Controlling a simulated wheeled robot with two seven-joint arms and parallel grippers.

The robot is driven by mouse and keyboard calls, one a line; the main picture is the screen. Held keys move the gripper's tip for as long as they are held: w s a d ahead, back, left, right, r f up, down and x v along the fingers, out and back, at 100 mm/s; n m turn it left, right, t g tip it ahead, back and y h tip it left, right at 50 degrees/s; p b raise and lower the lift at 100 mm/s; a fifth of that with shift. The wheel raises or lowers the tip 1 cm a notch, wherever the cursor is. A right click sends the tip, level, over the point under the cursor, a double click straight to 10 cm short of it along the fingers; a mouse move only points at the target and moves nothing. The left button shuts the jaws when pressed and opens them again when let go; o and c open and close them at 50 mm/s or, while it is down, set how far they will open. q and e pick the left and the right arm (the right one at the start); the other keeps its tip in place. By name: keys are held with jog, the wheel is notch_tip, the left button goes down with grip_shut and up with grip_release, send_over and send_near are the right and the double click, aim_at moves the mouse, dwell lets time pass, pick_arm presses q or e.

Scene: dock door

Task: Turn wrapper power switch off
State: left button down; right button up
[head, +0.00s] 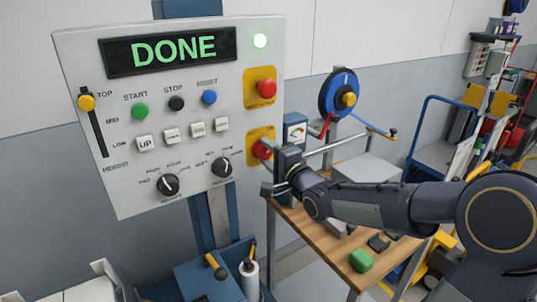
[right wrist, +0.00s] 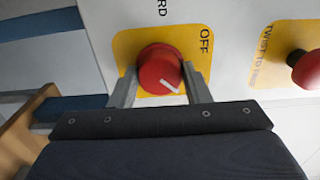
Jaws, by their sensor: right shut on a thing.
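The wrapper control panel (head: 170,110) fills the left of the head view, its display reading DONE and a green lamp lit. The power switch, a red rotary knob (right wrist: 160,69) on a yellow plate, shows in the right wrist view with a white line slanting across its face. The word OFF stands near the plate's edge. The knob also shows in the head view (head: 262,149) at the panel's lower right. My right gripper (right wrist: 161,87) is shut on the knob, one finger on each side. My left gripper is not in view.
A second red button (head: 266,89) on a yellow plate sits above the knob; its lettering begins "TWIST TO". A blue cart (head: 440,160) is farther right.

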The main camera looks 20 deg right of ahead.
jog(key=shift+f+n+b, duration=0.15)
jog(key=shift+n+b, duration=0.75)
jog(key=shift+b, duration=0.1)
jog(key=n+b, duration=0.2)
jog(key=shift+n, duration=0.3)
jog(key=n+b, duration=0.3)
jog(key=n, duration=0.2)
jog(key=n+b, duration=0.2)
jog(key=n, duration=0.2)
jog(key=shift+n, duration=0.4)
jog(key=shift+n+b, duration=0.7)
jog(key=shift+n, duration=1.3)
jog(key=o, duration=1)
